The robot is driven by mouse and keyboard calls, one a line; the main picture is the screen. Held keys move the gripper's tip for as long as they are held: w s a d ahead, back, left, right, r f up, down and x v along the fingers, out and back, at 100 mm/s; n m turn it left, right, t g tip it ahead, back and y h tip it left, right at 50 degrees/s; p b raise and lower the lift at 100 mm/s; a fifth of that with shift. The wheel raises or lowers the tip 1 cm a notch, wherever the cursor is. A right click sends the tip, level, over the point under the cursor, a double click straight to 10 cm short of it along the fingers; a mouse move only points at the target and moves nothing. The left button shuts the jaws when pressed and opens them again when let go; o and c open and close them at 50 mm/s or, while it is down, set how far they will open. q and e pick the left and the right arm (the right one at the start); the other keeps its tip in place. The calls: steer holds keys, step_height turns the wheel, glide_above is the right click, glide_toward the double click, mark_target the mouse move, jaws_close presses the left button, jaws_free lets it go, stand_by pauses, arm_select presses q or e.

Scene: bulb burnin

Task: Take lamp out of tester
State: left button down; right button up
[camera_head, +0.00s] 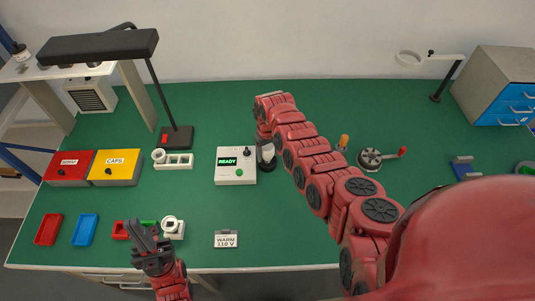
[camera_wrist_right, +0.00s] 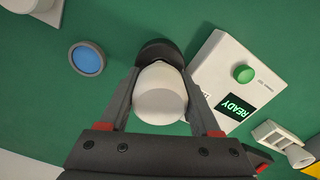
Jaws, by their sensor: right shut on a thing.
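The tester (camera_head: 236,170) is a white box with a green READY display and a green button, left of centre on the green table. It also shows in the right wrist view (camera_wrist_right: 225,65). My right gripper (camera_wrist_right: 160,95) is shut on a white lamp (camera_wrist_right: 160,100), beside the tester's edge. A dark round part (camera_wrist_right: 158,50) shows just beyond the lamp; I cannot tell whether the lamp sits in it. In the head view the lamp (camera_head: 268,154) is partly hidden by the gripper. My left gripper (camera_head: 150,243) is over the front edge, apart from the tester; its opening is unclear.
Red (camera_head: 69,168) and yellow (camera_head: 115,167) boxes stand left, with red (camera_head: 49,229) and blue (camera_head: 85,230) trays before them. A black desk lamp (camera_head: 177,136) stands behind. A WARM 110 V card (camera_head: 226,239) lies in front. A crank device (camera_head: 370,158) is right of my right arm.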

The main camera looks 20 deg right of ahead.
mark_target(268, 151)
steer(key=shift+r, duration=0.1)
steer(key=shift+r+b, duration=0.75)
steer(key=shift+r, duration=0.45)
steer(key=shift+s+a+r, duration=0.1)
steer(key=shift+s+r, duration=0.1)
steer(key=shift+r, duration=0.05)
steer(key=shift+s+a, duration=0.15)
steer(key=shift+s, duration=0.5)
steer(key=s+a+r+p, duration=0.2)
steer(key=s+p, duration=0.3)
steer(key=s, duration=0.9)
step_height(268, 151, up, 4)
steer(key=p, duration=0.5)
steer(key=shift+s+r, duration=0.1)
